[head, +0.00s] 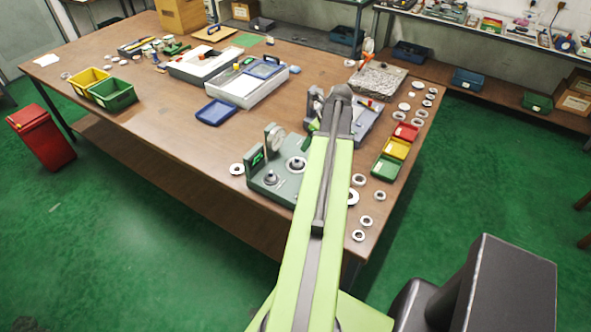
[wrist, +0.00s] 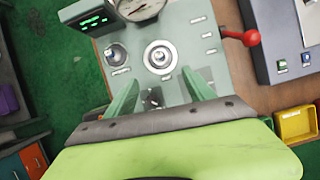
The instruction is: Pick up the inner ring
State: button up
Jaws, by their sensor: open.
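A bright metal ring-shaped part (wrist: 160,57), which looks like the inner ring, sits on a round seat of the green gauge fixture (wrist: 199,15). In the head view the same fixture (head: 284,190) stands near the front edge of the bench, with a round metal part (head: 297,164) on its top. My gripper (wrist: 160,76) is open, with its two green fingers apart and nothing between them. In the wrist view the fingertips lie just below the ring part, one to each side; their height above it is unclear.
The fixture carries a dial gauge (head: 275,136) and a second round post (head: 270,178). A red-knobbed lever (wrist: 252,37) sticks out at its right. Red, yellow (head: 397,148) and green bins stand right of my arm. Loose rings (head: 366,221) lie near the bench's right edge.

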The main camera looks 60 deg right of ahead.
jog(key=b, duration=0.7)
send_near(299, 159)
jog(key=x, duration=0.4)
jog(key=shift+s+f, duration=0.15)
jog(key=shift+f, duration=0.2)
jog(key=shift+w+f, duration=0.2)
jog(key=shift+f, duration=0.1)
jog(key=shift+w+r, duration=0.1)
jog(key=b+x, duration=0.5)
jog(key=shift+w+f, duration=0.1)
jog(key=shift+f, duration=0.1)
jog(key=shift+r, duration=0.2)
grip_shut()
